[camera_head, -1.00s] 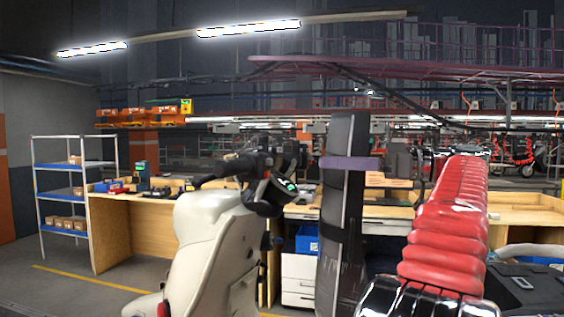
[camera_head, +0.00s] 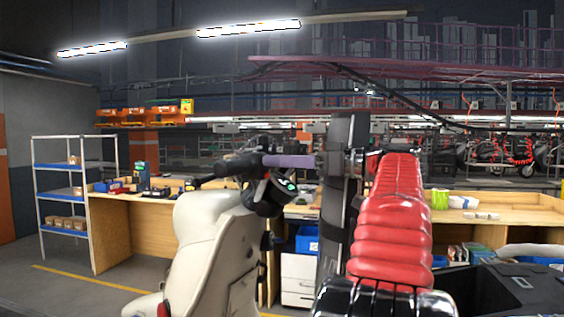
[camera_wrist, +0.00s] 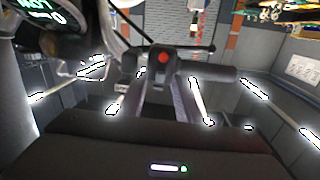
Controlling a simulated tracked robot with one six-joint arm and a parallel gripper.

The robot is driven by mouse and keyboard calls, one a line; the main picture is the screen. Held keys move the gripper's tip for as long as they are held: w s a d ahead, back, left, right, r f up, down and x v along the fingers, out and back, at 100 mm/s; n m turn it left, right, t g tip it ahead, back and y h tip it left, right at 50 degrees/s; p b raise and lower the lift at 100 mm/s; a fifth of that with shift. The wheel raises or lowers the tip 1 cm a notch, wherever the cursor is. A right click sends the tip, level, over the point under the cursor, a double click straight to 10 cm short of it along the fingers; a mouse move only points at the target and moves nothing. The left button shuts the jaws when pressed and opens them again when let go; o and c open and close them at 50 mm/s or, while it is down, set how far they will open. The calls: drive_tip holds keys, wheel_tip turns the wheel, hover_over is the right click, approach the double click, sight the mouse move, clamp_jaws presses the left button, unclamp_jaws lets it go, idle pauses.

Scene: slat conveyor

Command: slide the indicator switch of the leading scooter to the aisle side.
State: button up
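The leading scooter (camera_head: 205,235) is cream and stands left of centre in the head view. Its dark handlebar (camera_head: 232,166) faces me, with a round display lit green. In the wrist view that display (camera_wrist: 40,12) fills the top left corner. A dark switch housing with a red button (camera_wrist: 163,57) sits on the bar, beside the black grip (camera_wrist: 210,73). My gripper (camera_wrist: 165,82) points at this housing, its two fingers apart and their tips at or just before it; contact is unclear. The indicator switch itself I cannot make out. In the head view a purple part of my gripper (camera_head: 290,161) is beside the handlebar.
A wooden workbench (camera_head: 110,235) with tools and a blue-shelved rack (camera_head: 62,193) stand behind at left. A white drawer unit (camera_head: 299,280) is behind the scooter. Another wooden bench (camera_head: 500,208) stands at right. More scooters (camera_head: 500,153) hang far back.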

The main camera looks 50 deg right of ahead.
drive_tip(key=shift+c, duration=0.2)
clamp_jaws()
